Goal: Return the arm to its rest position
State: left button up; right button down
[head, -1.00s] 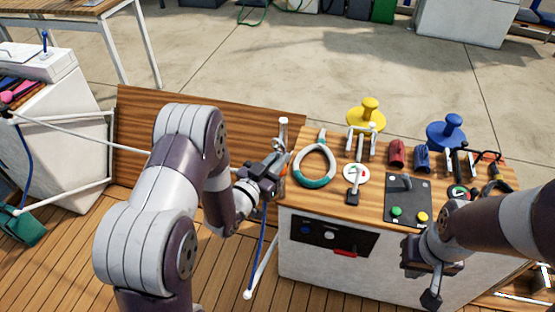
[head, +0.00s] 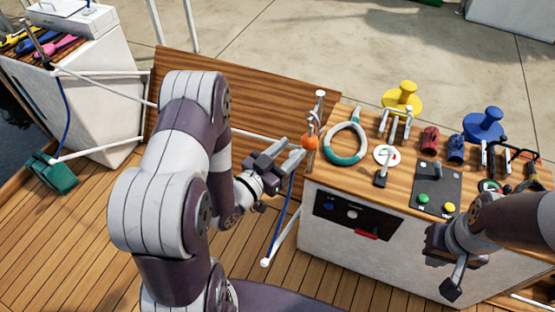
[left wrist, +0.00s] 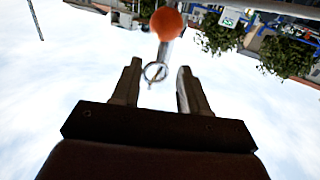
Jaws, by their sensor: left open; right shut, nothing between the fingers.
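My left gripper (head: 290,158) is open and empty, just left of an orange ball (head: 310,142) on an upright metal post (head: 319,110) at the console's left edge. In the left wrist view, the two fingers of the left gripper (left wrist: 158,82) stand apart. The orange ball (left wrist: 167,23) is beyond them, with a metal ring (left wrist: 155,71) showing between the fingers. The left gripper looks clear of the ball. My right gripper (head: 453,284) is shut and empty, pointing down in front of the console's right part; its fingertips show only small.
The wooden console (head: 340,178) carries a white-and-teal ring (head: 346,158), a yellow winch (head: 402,97), a blue winch (head: 484,124) and a button panel (head: 436,187). White rails and a blue rope (head: 283,215) run near the left gripper. Open deck (head: 60,240) lies left.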

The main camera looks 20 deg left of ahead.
pick_arm(q)
jog(key=s+a+f+n+g+y, duration=0.1)
jog(key=s+a+f+g+y, duration=0.1)
jog(key=s+f+g, duration=0.3)
jog(key=s+a+f+g+y, duration=0.1)
jog(key=s+a+f+g, duration=0.15)
jog(key=f, duration=0.35)
jog(key=s+a+n+g+y, duration=0.3)
jog(key=s+a+g+y, duration=0.1)
jog(key=s+g, duration=0.25)
jog(key=d+r+p, duration=0.3)
jog(key=r+p, duration=0.4)
jog(key=r, duration=0.6)
jog(key=d+r+g+p, duration=0.1)
jog(key=d+r+p, duration=0.3)
jog(key=r+p, duration=0.3)
notch_tip(320, 180, up, 6)
jog(key=shift+f+h, duration=0.15)
jog(key=shift+h, duration=0.15)
jog(key=shift+w+d, duration=0.1)
